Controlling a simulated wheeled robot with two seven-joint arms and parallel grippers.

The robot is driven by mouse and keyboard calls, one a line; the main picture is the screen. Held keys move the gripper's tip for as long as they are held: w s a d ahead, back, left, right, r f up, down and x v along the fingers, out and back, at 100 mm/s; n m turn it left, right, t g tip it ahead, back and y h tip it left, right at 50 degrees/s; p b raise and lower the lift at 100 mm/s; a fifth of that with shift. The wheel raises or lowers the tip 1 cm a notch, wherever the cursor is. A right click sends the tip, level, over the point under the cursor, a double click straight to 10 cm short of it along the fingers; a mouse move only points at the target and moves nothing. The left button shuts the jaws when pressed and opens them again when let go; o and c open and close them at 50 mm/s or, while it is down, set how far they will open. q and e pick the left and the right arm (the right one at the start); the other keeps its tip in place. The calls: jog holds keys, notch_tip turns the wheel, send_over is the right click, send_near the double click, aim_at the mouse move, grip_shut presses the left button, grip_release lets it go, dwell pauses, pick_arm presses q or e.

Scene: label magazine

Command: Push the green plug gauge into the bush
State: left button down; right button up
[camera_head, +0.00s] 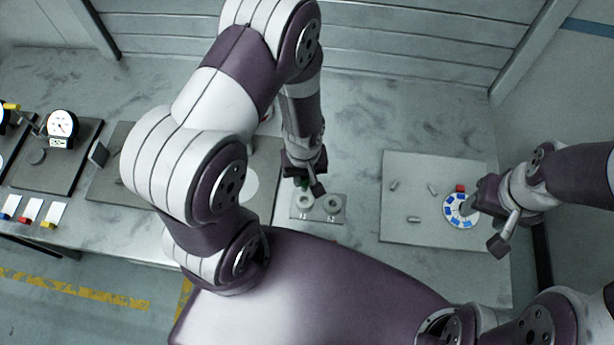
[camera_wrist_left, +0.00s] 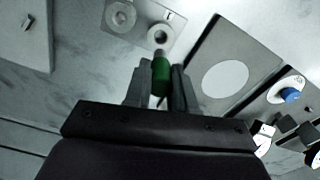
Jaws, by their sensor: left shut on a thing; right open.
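The green plug gauge (camera_wrist_left: 160,76) is held between the fingers of my left gripper (camera_wrist_left: 161,70) in the left wrist view, its grey tip pointing at the bush block. In the head view my left gripper (camera_head: 308,187) is just above the left part of the bush block (camera_head: 318,215), and only a speck of green shows there. The block has two round bushes, a left one (camera_head: 304,201) and a right one (camera_head: 333,204). Whether the tip touches a bush I cannot tell. My right gripper (camera_head: 490,218) is open beside the round dial with blue squares (camera_head: 459,212).
A grey mat (camera_head: 400,228) with several small metal pins lies right of the block. A plate with a white disc (camera_wrist_left: 225,78) lies beside the block.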

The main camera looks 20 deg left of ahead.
pick_arm(q)
jog(key=shift+s+r, duration=0.1)
jog(key=b, duration=0.4)
send_over(304, 194)
jog(key=s, duration=0.1)
jog(key=f, duration=0.5)
jog(key=shift+s+d+f, duration=0.15)
jog(key=shift+d+f, duration=0.2)
jog(key=shift+f, duration=0.15)
dwell(1.0)
jog(key=shift+f+b, duration=1.45)
jog(key=shift+f, duration=0.6)
jog(key=c, duration=0.9)
grip_release()
jog(key=shift+o, duration=0.2)
jog(key=shift+r, duration=0.15)
